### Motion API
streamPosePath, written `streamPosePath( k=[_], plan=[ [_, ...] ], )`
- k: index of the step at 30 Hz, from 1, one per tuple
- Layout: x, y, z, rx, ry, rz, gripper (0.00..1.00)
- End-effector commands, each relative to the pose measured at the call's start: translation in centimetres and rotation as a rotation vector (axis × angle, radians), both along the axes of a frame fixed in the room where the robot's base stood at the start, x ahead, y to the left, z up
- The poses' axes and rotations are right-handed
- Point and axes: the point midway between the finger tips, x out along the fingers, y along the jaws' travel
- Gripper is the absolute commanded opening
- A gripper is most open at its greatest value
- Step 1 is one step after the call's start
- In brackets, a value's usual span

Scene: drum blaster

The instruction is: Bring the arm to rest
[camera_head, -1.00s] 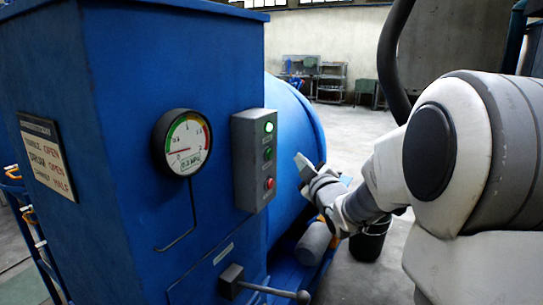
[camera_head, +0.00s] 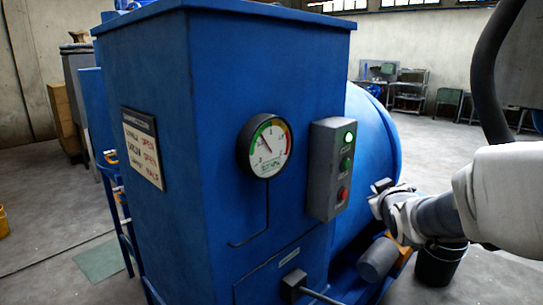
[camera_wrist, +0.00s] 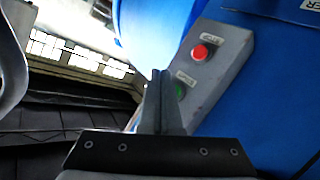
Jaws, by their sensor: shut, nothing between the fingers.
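My arm reaches in from the right in the head view, and my gripper (camera_head: 381,186) is just right of the grey button box (camera_head: 331,168), apart from it as far as I can tell. In the wrist view my gripper (camera_wrist: 159,75) has its fingers pressed together with nothing between them. The button box (camera_wrist: 208,75) lies behind and right of the fingertips, with its red button (camera_wrist: 199,52) in clear sight and a green button partly hidden by the fingers.
The blue machine (camera_head: 175,215) fills the middle, with a round gauge (camera_head: 265,146), a sign (camera_head: 143,146) and a lever (camera_head: 296,284) at the bottom edge. A dark bucket (camera_head: 440,264) stands below my arm. Open floor lies left and behind at right.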

Motion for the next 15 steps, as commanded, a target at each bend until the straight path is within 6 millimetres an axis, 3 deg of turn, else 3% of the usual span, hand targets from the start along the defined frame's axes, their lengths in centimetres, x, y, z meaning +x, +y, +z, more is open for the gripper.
streamPosePath(
  k=[9, 15],
  plan=[
    [-8.5, 4.3, -1.7, 0.526, 0.289, -0.237, 0.0],
    [-16.6, 8.8, -1.7, 0.593, 0.49, -0.236, 0.0]
  ],
)
